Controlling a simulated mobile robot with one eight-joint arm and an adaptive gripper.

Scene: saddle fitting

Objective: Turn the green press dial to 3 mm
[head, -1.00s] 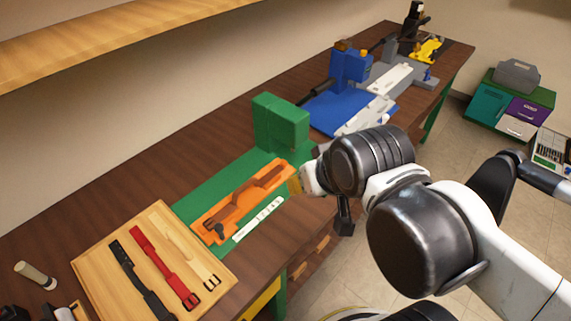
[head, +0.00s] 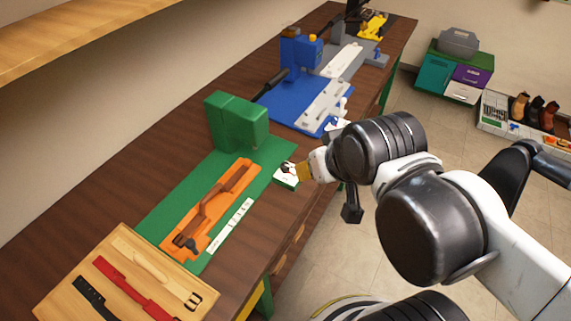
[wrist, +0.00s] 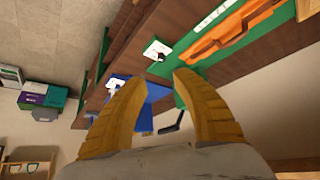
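The green press (head: 238,122) stands on its green base on the bench. A small white box with a dark and red pointer (head: 287,178), which looks like the press dial, sits at the base's right side; it also shows as a white plate in the wrist view (wrist: 157,50). Its scale marks are too small to read. My gripper (head: 302,172) is just right of this box in the head view. In the wrist view its two yellow fingers (wrist: 160,82) are spread apart with nothing between them. I cannot tell whether a finger touches the box.
An orange holder with a brown strap (head: 208,208) and a white scale strip (head: 230,226) lie on the green base. A wooden board with straps (head: 62,272) is at the near left. A blue press (head: 298,55) stands farther along the bench. Open floor lies right.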

